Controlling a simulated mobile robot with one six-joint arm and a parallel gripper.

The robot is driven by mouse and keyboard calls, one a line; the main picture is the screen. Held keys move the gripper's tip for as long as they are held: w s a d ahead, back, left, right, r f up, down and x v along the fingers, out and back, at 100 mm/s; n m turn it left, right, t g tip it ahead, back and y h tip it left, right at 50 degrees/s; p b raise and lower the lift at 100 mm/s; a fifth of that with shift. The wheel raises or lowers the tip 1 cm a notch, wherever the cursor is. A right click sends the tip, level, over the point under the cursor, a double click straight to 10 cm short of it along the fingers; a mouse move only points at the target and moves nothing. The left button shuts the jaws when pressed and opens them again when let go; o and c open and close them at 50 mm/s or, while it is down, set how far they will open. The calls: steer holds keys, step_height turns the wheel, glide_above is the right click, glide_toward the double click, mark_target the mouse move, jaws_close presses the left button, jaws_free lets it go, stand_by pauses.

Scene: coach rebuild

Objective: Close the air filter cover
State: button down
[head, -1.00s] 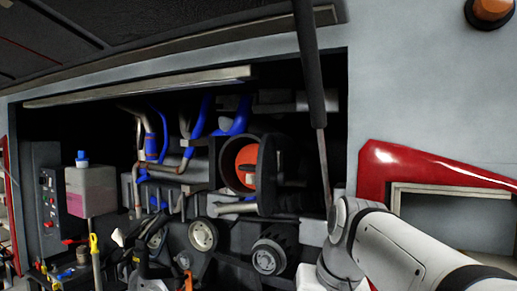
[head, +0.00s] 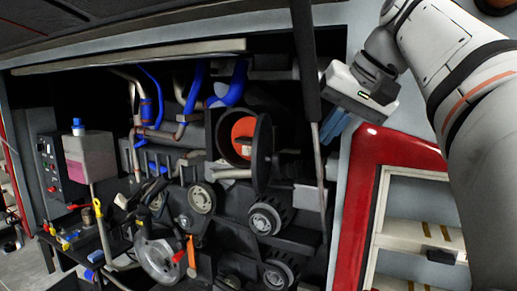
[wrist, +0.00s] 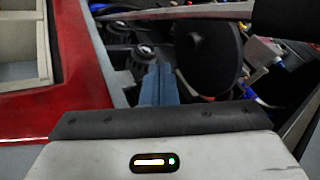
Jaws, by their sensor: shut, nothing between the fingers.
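The air filter housing (head: 222,128) is a dark round opening with an orange filter (head: 243,136) visible inside, in the middle of the engine bay. Its cover (head: 263,152), a dark disc, stands open, swung out at the housing's right side. In the wrist view the cover (wrist: 208,45) shows broad face on, just right of the fingers. My gripper (head: 329,140) has blue fingers that are together and empty. It hangs at the bay's right edge, to the right of the cover and apart from it. In the wrist view my fingertips (wrist: 160,68) point toward the bay.
A thin prop strut (head: 319,165) runs down between my gripper and the cover. It also crosses the top of the wrist view (wrist: 180,14). Pulleys (head: 265,218) sit below the cover. A red-framed panel (head: 354,195) stands right of the bay. A tool table is at left.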

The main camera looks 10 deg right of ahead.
steer(key=w+a+f+p, duration=0.1)
steer(key=w+a+f, duration=0.3)
steer(key=a, duration=0.1)
steer(key=shift+a+f, duration=0.1)
stand_by(0.6)
